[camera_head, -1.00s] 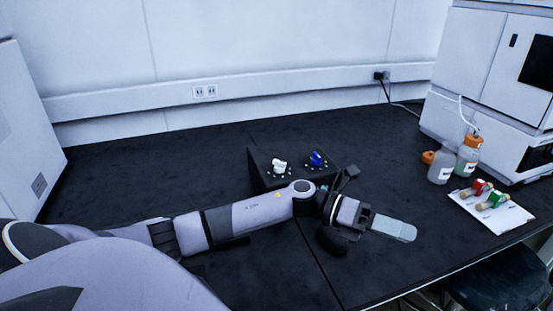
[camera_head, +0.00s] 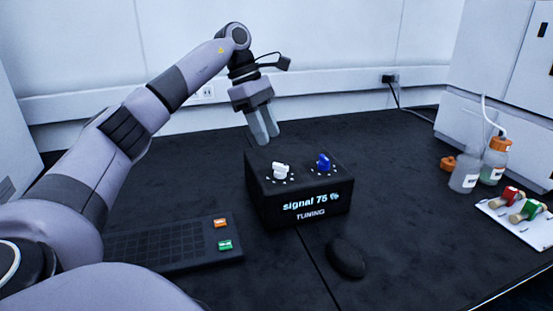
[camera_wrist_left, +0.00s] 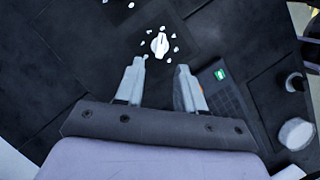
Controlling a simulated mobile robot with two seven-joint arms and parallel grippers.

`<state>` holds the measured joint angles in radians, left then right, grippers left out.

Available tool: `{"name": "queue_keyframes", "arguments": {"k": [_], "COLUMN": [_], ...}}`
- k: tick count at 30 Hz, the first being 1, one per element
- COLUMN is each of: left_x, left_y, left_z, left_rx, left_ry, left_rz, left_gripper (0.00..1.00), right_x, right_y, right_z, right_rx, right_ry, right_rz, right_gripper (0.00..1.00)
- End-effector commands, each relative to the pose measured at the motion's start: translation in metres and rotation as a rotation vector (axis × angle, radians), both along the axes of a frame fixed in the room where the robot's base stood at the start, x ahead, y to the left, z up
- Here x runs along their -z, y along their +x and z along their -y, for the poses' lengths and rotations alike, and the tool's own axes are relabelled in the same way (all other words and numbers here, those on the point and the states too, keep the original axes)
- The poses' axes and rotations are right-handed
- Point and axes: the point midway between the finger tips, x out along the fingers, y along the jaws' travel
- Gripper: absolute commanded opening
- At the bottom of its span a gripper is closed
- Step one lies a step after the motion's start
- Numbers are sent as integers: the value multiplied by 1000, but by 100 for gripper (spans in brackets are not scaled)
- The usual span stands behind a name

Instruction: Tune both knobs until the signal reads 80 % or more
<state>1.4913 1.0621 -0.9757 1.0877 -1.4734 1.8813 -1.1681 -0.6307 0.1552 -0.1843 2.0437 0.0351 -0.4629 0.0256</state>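The black tuning box (camera_head: 268,208) stands on the dark bench, and its front display reads "signal 75 %" above the word "TUNING". A white knob (camera_head: 281,170) and a blue knob (camera_head: 323,163) sit on its top, each ringed by white marks. My left gripper (camera_head: 265,140) points down above and behind the white knob, apart from it. In the left wrist view the white knob (camera_wrist_left: 159,45) lies beyond the fingertips of the left gripper (camera_wrist_left: 161,62). The two fingers are apart with nothing between them. The right gripper is not in view.
A black keyboard-like pad (camera_head: 170,245) with orange and green keys lies at front left. A dark mouse (camera_head: 346,258) lies in front of the box. Bottles (camera_head: 466,170) and a white tray with red and green items (camera_head: 517,222) are at right. The bench behind the box is clear.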

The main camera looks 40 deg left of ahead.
Motion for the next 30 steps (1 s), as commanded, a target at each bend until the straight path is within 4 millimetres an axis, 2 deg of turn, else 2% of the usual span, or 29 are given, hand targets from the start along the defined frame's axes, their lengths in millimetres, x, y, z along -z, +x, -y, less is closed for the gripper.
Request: {"name": "queue_keyframes", "arguments": {"k": [12,17,24,25,28,30], "left_x": [55,63,63,63,63,63], "left_y": [6,7,8,8,8,8], "left_z": [21,25,26,26,26,26], "left_rx": [0,0,-1,-1,-1,-1], "left_ry": [0,-2,-1,-1,-2,-1], "left_rz": [-3,-2,-1,-1,-1,-1], "left_gripper": [38,38,38,32,0,0], "right_x": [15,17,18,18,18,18], "right_y": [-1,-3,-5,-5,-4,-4], "right_z": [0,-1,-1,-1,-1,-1], "right_rx": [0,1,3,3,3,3], "right_ry": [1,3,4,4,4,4], "right_rz": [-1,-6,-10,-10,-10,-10], "right_gripper": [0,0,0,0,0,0]}}
